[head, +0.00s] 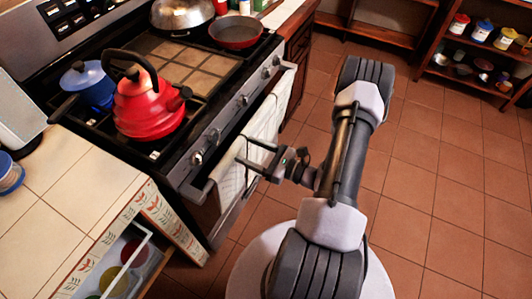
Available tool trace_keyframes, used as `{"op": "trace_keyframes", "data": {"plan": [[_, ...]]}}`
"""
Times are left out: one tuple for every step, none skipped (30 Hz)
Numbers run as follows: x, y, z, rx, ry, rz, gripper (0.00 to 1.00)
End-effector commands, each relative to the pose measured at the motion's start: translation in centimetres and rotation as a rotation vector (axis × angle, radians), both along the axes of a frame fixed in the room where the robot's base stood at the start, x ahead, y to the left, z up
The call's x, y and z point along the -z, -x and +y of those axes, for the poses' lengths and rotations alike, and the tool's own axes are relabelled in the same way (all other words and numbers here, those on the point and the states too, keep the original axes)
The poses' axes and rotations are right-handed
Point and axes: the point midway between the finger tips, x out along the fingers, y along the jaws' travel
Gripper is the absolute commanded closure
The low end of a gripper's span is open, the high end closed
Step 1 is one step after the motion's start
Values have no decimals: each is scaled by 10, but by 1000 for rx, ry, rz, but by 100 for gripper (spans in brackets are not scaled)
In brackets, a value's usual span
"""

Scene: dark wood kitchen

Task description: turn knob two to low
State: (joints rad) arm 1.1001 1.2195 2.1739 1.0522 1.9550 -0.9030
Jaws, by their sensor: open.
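I see no contact with any knob.
A red kettle (148,104), a blue pot (88,84), a red pan (236,32) and a metal lidded pot (182,14) stand on the stove. A white towel (262,130) hangs on the oven handle. A tiled counter (70,190) stands near left. Tiled floor is clear at right.

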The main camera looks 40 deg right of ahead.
Motion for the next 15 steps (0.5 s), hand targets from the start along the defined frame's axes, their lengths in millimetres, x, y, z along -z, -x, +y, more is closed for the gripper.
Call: {"op": "trace_keyframes", "data": {"plan": [[-3,14,-6,8,-1,0,37],[-3,22,-9,7,-1,0,37],[-3,32,-13,6,0,0,37],[-3,38,-14,6,0,0,37],[-2,44,-16,4,0,0,37],[-2,50,-19,4,0,0,37],[-1,54,-20,3,1,0,37],[-1,57,-21,2,1,0,37],[-1,60,-22,0,1,0,37],[0,62,-22,0,1,0,37],[0,63,-23,0,1,0,37],[0,64,-23,0,1,0,37],[0,64,-23,-1,1,0,37],[0,64,-23,-1,1,0,37],[1,64,-23,-1,1,0,37]]}}
